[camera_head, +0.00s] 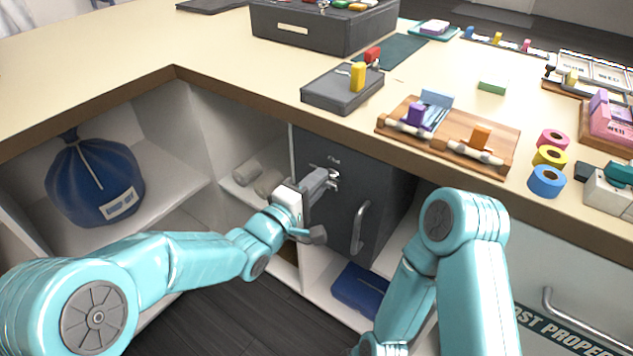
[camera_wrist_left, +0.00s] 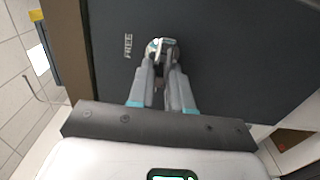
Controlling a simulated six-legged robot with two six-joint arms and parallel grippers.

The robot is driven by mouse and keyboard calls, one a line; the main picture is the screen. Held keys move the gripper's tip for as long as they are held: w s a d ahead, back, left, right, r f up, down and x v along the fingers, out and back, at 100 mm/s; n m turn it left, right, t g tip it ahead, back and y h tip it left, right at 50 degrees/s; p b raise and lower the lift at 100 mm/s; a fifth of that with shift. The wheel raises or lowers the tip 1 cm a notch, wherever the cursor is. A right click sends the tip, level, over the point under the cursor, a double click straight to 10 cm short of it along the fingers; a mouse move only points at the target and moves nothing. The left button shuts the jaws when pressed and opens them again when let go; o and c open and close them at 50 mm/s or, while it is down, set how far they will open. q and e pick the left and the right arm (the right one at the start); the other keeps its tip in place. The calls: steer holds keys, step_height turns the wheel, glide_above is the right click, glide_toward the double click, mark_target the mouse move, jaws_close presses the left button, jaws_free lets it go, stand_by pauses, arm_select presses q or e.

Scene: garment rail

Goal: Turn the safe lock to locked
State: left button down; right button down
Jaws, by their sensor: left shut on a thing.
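The safe (camera_head: 378,188) is a dark grey box set under the counter, with its door closed. Its lock (camera_head: 333,176) is a small metal knob high on the door, partly hidden by my left gripper. My left gripper (camera_head: 328,178) is shut on the lock. In the left wrist view, both fingers of my left gripper (camera_wrist_left: 163,65) close around the metal lock (camera_wrist_left: 163,46), beside the word FREE on the dark safe door (camera_wrist_left: 225,60). My right arm bends down at the lower right, and its gripper is out of view.
A metal handle (camera_head: 360,228) stands out from the safe door below the lock. The counter edge (camera_head: 240,97) overhangs the safe. A blue bag (camera_head: 93,182) sits on the left shelf, and a blue folded thing (camera_head: 362,290) lies below the safe.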

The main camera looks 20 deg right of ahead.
arm_select(q)
steer(key=c, duration=1)
jaws_free()
steer(key=shift+c, duration=0.2)
steer(key=p+v, duration=0.1)
steer(key=v, duration=1.5)
steer(key=shift+s, duration=0.15)
steer(key=shift+a+f, duration=0.1)
steer(key=shift+a, duration=0.05)
